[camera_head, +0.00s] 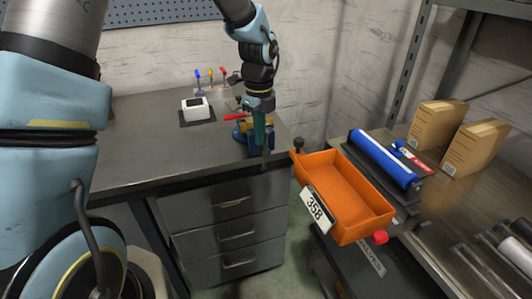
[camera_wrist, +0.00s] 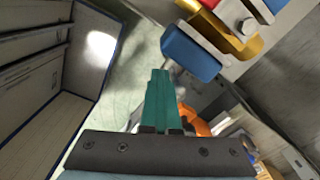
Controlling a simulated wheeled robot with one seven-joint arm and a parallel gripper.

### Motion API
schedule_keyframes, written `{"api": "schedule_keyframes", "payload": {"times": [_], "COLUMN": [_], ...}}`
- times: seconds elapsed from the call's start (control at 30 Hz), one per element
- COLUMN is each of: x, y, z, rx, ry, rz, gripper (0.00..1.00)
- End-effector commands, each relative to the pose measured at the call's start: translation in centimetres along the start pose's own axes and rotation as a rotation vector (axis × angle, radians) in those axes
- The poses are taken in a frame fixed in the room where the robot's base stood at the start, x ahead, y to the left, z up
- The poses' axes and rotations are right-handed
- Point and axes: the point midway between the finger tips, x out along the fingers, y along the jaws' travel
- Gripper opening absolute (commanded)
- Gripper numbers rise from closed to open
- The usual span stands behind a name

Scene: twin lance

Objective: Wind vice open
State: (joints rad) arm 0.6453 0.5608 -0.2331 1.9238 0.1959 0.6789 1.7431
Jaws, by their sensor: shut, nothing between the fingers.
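The vice (camera_head: 240,133), blue with a yellow-gold part, is at the right front corner of the grey workbench. My gripper (camera_head: 260,142) points down just to the right of it and hides part of it. A dark grey upright piece shows below my fingertips, over the bench edge. In the wrist view the vice's blue block (camera_wrist: 190,52) and gold part are above and right of my gripper (camera_wrist: 160,72). The teal fingers are shut together with nothing between them. A pale metal rod end shows by the fingertips; whether they touch it I cannot tell.
A white box-like device (camera_head: 195,108) on a dark mat and several coloured-handled tools stand on the bench. An orange bin (camera_head: 345,190) marked 358 is to the right, before a shelf with a blue roller (camera_head: 383,160) and cardboard boxes (camera_head: 437,122). Bench drawers (camera_head: 235,232) are below.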

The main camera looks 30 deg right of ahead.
Motion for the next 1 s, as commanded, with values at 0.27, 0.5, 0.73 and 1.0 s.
{"api": "schedule_keyframes", "payload": {"times": [0.27,0.5,0.73,1.0], "x": [0.0,0.0,0.1,0.1], "y": [-0.1,-0.7,-0.9,-1.1], "z": [0.1,-0.3,-0.4,-0.5], "rx": [-0.001,0.0,-0.001,0.0], "ry": [-0.001,-0.001,-0.001,-0.001], "rz": [-0.002,-0.001,-0.002,-0.003], "gripper": [0.0,0.0,0.0,0.0]}}
